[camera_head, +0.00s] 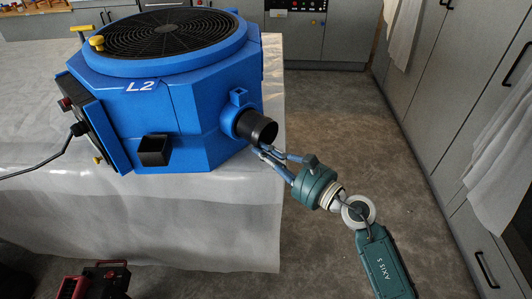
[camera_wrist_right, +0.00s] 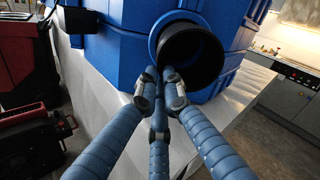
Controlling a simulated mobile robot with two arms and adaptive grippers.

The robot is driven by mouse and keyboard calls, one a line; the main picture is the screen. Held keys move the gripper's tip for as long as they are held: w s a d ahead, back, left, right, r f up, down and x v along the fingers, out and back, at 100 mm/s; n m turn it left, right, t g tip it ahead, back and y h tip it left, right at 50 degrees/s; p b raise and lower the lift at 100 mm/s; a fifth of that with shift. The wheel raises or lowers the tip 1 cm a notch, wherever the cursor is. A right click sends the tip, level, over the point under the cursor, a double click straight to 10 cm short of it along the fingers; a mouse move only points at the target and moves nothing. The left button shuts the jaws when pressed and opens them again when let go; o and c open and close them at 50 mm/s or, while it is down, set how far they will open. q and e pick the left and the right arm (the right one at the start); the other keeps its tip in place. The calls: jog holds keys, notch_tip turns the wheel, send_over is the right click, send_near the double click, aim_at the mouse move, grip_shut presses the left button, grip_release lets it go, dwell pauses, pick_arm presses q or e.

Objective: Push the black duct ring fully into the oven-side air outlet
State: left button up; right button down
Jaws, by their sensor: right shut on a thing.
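The black duct ring (camera_head: 258,128) sits in the round blue air outlet (camera_head: 236,118) on the right side of the blue oven-like machine (camera_head: 185,110), part of it standing out. In the right wrist view the ring (camera_wrist_right: 192,56) is a dark open tube, with the blue outlet collar (camera_wrist_right: 157,38) behind its left edge. My right gripper (camera_head: 263,152) is shut at the ring's lower rim, its blue segmented fingers meeting there. The fingertips also show in the right wrist view (camera_wrist_right: 160,84) and hide a little of the lower-left rim. My left gripper is not in view.
The machine stands on a table (camera_head: 230,215) under pale plastic sheeting. A black square port (camera_head: 153,150) is on its front, with a control box and cable at left. Grey cabinets (camera_head: 440,100) line the right. A red device (camera_head: 95,280) is lower left. Open floor lies below my right arm.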

aim_at(251, 142)
jog(key=shift+b+x, duration=0.3)
jog(key=shift+x, duration=2.1)
jog(key=c, duration=1.8)
grip_release()
jog(key=shift+s+d, duration=0.1)
jog(key=shift+d, duration=0.05)
jog(key=v, duration=1.1)
jog(key=shift+s+d, duration=0.25)
